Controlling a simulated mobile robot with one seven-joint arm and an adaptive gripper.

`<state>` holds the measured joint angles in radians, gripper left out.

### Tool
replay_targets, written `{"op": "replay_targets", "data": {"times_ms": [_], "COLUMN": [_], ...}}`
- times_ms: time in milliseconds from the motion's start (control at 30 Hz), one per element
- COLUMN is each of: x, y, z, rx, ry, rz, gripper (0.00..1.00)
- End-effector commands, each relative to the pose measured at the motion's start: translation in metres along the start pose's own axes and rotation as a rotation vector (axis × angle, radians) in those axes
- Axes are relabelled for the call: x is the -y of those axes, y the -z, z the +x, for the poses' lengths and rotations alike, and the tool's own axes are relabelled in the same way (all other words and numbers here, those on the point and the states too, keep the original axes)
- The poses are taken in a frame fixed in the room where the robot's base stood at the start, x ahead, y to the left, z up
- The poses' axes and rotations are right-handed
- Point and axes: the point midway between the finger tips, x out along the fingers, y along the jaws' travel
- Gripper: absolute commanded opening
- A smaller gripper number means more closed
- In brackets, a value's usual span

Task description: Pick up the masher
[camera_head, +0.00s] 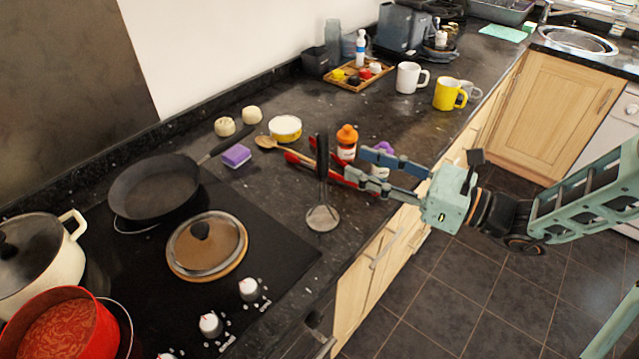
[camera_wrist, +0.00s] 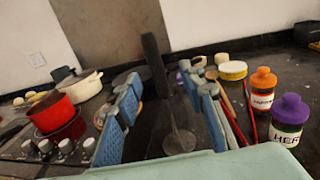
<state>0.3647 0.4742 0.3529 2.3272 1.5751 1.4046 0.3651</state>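The masher (camera_head: 322,185) stands upright on the dark counter near its front edge, with a long black handle and a round metal foot. In the wrist view, its handle (camera_wrist: 156,68) rises in the gap between my fingers, and its foot (camera_wrist: 180,141) shows low between them. My gripper (camera_head: 354,163) is open and empty, reaching in from the right at handle height. In the head view the fingertips are just right of the handle, apparently apart from it. My gripper's two blue-padded fingers (camera_wrist: 165,92) also show in the wrist view.
Red-handled tongs (camera_head: 300,160) and a wooden spoon (camera_head: 268,143) lie behind the masher. An orange-capped jar (camera_head: 346,143) and a purple-capped jar (camera_wrist: 289,117) stand close to my gripper. A hob with a black pan (camera_head: 155,190) and lid (camera_head: 207,250) is left.

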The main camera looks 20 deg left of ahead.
Motion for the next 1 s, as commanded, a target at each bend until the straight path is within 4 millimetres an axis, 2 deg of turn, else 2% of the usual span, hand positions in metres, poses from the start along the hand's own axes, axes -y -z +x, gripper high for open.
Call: {"op": "replay_targets", "data": {"times_ms": [100, 367, 533, 633, 733, 967, 1000], "x": [-0.001, -0.003, -0.010, -0.009, -0.009, -0.008, -0.008], "y": [-0.001, -0.003, -0.010, -0.008, -0.008, -0.008, -0.008], "z": [0.021, 0.042, 0.067, 0.079, 0.086, 0.086, 0.086], "rx": [-0.001, -0.003, -0.003, -0.004, -0.004, -0.004, -0.004], "ry": [-0.005, -0.004, -0.006, -0.004, -0.003, -0.002, -0.002], "rz": [-0.001, -0.004, -0.005, -0.003, -0.004, -0.005, -0.005], "gripper": [0.37, 0.37, 0.37, 0.37, 0.37, 0.37, 0.32]}}
